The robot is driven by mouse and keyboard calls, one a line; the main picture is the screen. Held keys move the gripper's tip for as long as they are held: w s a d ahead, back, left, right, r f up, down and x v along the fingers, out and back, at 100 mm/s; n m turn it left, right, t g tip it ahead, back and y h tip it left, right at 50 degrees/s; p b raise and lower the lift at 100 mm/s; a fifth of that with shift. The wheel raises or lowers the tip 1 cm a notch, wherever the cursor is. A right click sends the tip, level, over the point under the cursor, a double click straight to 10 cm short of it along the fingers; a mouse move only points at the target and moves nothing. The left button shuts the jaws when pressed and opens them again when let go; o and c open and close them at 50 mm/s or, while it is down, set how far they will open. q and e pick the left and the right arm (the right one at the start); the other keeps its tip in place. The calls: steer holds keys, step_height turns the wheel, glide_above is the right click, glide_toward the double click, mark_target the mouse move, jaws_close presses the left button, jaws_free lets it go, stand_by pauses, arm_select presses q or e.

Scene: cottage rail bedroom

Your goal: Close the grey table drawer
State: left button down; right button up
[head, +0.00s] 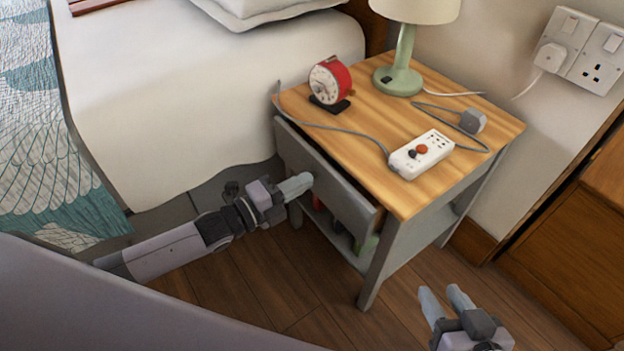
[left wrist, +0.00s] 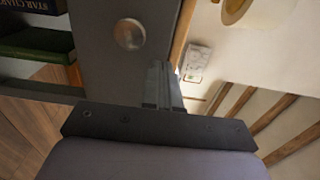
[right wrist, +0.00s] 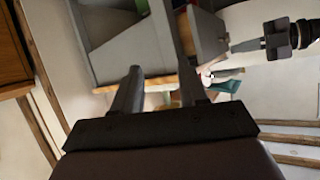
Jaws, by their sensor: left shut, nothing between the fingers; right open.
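The grey bedside table (head: 374,265) has a wooden top (head: 425,98). Its grey drawer (head: 335,177) sticks out a little, with a dark gap behind the front's upper edge. In the left wrist view the drawer front (left wrist: 95,62) fills the upper middle, with a round knob (left wrist: 129,34). My left gripper (head: 304,181) is shut and empty, its tips at the drawer front; I cannot tell whether they touch. Its shut fingers also show in the left wrist view (left wrist: 160,70). My right gripper (head: 445,296) is open and empty, low beside the table's right side.
On the table top are a red alarm clock (head: 330,80), a green lamp (head: 398,78) and a white power strip (head: 421,154) with a grey cable. Books (left wrist: 36,45) sit on the shelf below. The bed (head: 200,80) stands left; a wooden cabinet (head: 570,255) stands right.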

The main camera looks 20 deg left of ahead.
mark_target(324, 169)
arm_select(q)
steer(key=x, duration=0.2)
steer(key=shift+w+d+b, duration=0.2)
steer(key=shift+w+b, duration=0.1)
steer(key=shift+w+d, duration=0.15)
arm_select(e)
steer(key=shift+w+a+f, duration=0.1)
steer(key=shift+a, duration=0.5)
arm_select(q)
steer(key=b+x, duration=0.1)
steer(key=x, duration=0.3)
steer(key=shift+w+f+b, duration=0.1)
steer(key=shift+f+b, duration=0.05)
steer(key=shift+b, duration=0.2)
steer(key=shift+w+d, duration=0.25)
steer(key=shift+w+r, duration=0.1)
steer(key=shift+r, duration=0.2)
arm_select(e)
steer(key=shift+w+a+m+y, duration=0.25)
steer(key=shift+a+m+y, duration=0.05)
steer(key=shift+a+y, duration=0.35)
